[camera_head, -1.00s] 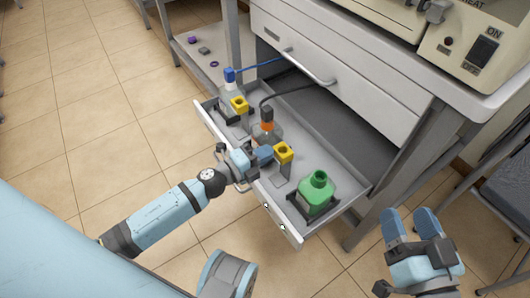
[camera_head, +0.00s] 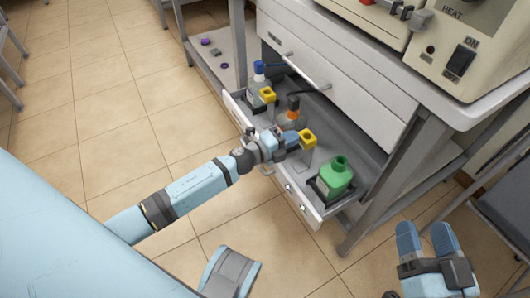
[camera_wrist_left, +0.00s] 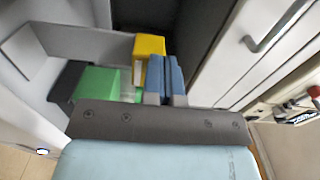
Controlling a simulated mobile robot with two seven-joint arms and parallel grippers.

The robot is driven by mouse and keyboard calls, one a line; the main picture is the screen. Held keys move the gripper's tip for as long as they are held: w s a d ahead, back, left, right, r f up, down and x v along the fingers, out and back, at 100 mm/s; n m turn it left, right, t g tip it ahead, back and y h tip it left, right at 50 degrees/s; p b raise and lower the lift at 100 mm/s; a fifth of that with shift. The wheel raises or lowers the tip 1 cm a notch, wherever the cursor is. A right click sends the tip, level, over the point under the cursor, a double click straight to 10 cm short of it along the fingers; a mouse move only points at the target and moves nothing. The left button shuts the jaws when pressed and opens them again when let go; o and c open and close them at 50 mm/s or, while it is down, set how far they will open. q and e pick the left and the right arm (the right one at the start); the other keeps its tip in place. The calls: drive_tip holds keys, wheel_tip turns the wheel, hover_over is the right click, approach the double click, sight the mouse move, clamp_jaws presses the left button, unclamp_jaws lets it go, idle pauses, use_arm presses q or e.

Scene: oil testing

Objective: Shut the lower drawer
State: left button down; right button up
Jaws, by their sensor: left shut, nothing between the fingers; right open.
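The lower drawer (camera_head: 236,108) is pulled partly out of the white cabinet, below an upper drawer (camera_head: 350,95) that is shut. My left gripper (camera_head: 297,139) is shut and empty at the drawer's front wall, its fingers reaching over the rim beside a yellow-topped holder (camera_head: 307,138). In the left wrist view, the shut blue fingers (camera_wrist_left: 165,82) show near a yellow block (camera_wrist_left: 148,48) and a green shape (camera_wrist_left: 97,84); contact cannot be told. The drawer's handle is partly hidden by my left wrist. My right gripper (camera_head: 427,240) is open and empty over the floor at right.
In the drawer stand a green bottle (camera_head: 336,177), an orange-capped bottle (camera_head: 292,115), a blue-capped bottle (camera_head: 259,74) and another yellow-topped holder (camera_head: 267,95). A table leg (camera_head: 385,190) stands right of the drawer. Tiled floor (camera_head: 120,120) at left is clear.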

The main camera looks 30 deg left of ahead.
sight(304, 132)
use_arm(q)
drive_tip(key=x, duration=0.7)
drive_tip(key=shift+w+d, duration=0.1)
drive_tip(key=shift+w, duration=0.2)
drive_tip(key=b+x, duration=0.1)
drive_tip(key=x, duration=0.8)
drive_tip(key=shift+r+b, duration=0.25)
drive_tip(key=shift+b, duration=0.05)
use_arm(e)
wheel_tip(304, 132, down, 2)
drive_tip(key=shift+s+a+f+g, duration=0.1)
drive_tip(key=shift+s+a+g, duration=0.05)
drive_tip(key=shift+g, duration=0.35)
use_arm(q)
drive_tip(key=shift+w+r, duration=0.1)
drive_tip(key=shift+a, duration=0.2)
use_arm(e)
drive_tip(key=shift+r, duration=0.2)
